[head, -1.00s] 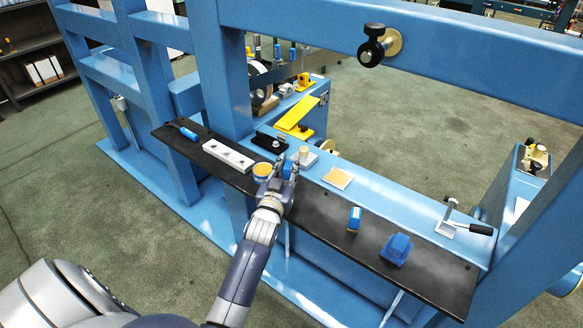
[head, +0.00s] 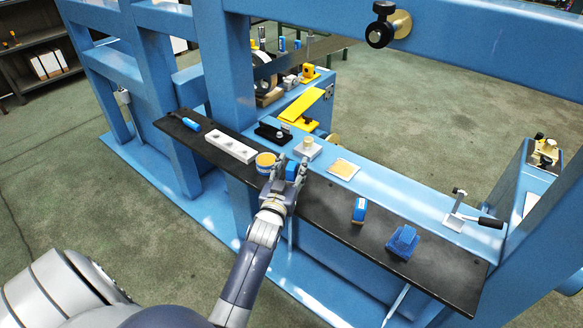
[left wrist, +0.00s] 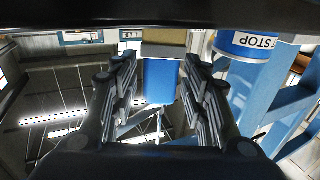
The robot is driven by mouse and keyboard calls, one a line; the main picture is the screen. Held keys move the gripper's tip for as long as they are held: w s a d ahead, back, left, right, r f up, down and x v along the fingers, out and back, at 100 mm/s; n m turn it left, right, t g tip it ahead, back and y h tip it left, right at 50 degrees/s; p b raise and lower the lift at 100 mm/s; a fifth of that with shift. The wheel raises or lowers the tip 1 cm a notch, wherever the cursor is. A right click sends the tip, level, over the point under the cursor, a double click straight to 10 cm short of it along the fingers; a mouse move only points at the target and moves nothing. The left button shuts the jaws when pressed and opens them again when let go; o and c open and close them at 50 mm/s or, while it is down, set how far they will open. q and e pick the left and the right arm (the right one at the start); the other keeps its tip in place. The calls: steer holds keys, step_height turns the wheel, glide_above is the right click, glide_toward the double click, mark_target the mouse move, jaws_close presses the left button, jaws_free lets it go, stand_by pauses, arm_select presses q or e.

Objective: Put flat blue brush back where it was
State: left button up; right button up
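My left gripper (head: 285,172) is at the front side of the black shelf, just right of and in front of a round yellow-topped tin. A blue piece, which looks like the flat blue brush (head: 291,172), is between its fingers. In the left wrist view, the brush (left wrist: 160,82) is a blue body with a grey band at its top, between the two fingers (left wrist: 161,85). Whether the brush touches the shelf is hidden by the gripper. My right gripper is not in view.
The black shelf (head: 325,208) bears the tin (head: 265,161), a white holed block (head: 231,146), a blue-handled tool (head: 191,124), a blue block (head: 360,210) and a blue brush-like piece (head: 403,241). A toggle clamp (head: 460,215) stands right. The shelf is bare between gripper and blue block.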

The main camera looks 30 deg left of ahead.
arm_select(q)
steer(key=shift+r, duration=0.45)
steer(key=v, duration=1.2)
steer(key=shift+f, duration=0.15)
